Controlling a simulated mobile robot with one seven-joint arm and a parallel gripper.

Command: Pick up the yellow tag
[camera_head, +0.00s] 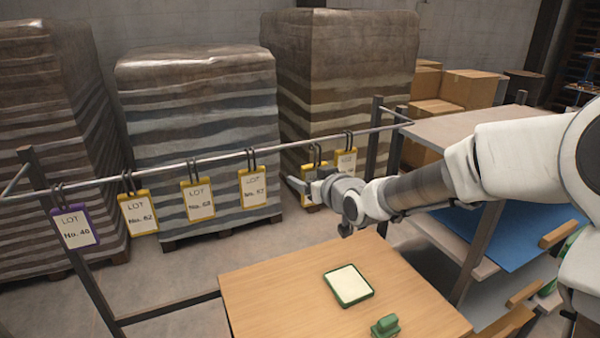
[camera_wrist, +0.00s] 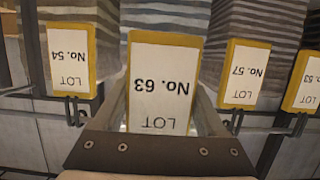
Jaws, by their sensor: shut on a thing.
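A yellow-framed tag marked No. 63 (camera_wrist: 160,88) fills the middle of the wrist view, upside down. My gripper (camera_head: 304,184) is shut on it, with a finger on each side in the wrist view. In the head view my gripper covers much of this tag, and a pair of dark hooks shows just above it at the rail. I cannot tell whether it still hangs there.
A purple tag, No. 46 (camera_head: 75,227), hangs at the left end of the metal rail (camera_head: 225,157). Wrapped sack pallets (camera_head: 200,110) stand behind. A wooden table (camera_head: 285,300) in front holds a green-edged pad (camera_head: 348,285) and a green block (camera_head: 385,326). A shelf stands right.

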